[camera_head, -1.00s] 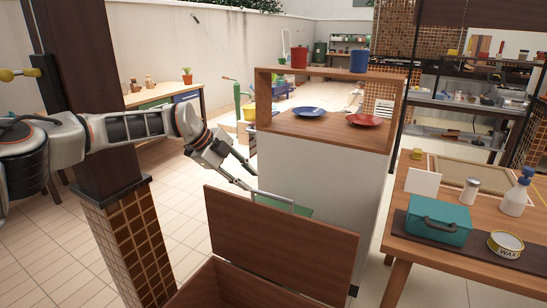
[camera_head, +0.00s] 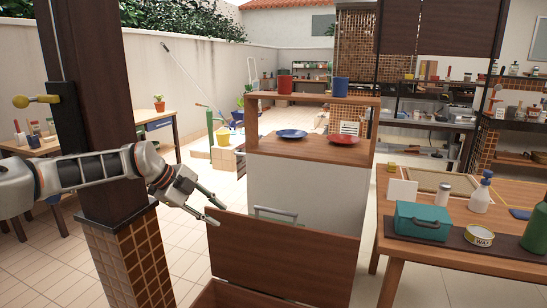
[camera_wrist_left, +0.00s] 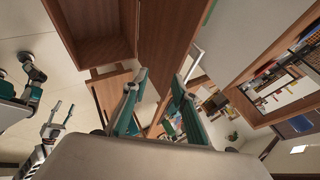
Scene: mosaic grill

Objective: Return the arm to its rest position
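My left arm (camera_head: 95,172) comes in from the left in the head view, in front of the dark post. My left gripper (camera_head: 217,212) is at the left upper corner of the raised wooden lid (camera_head: 285,250). I cannot tell from the head view whether it touches the lid.
A white cabinet (camera_head: 315,190) with a handle stands behind the lid. Its wooden shelf unit bears a blue plate (camera_head: 291,134), a red plate (camera_head: 343,140) and two cups. The dark post (camera_head: 100,110) is close to my arm. A table (camera_head: 470,220) with a teal box (camera_head: 422,222) stands at right.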

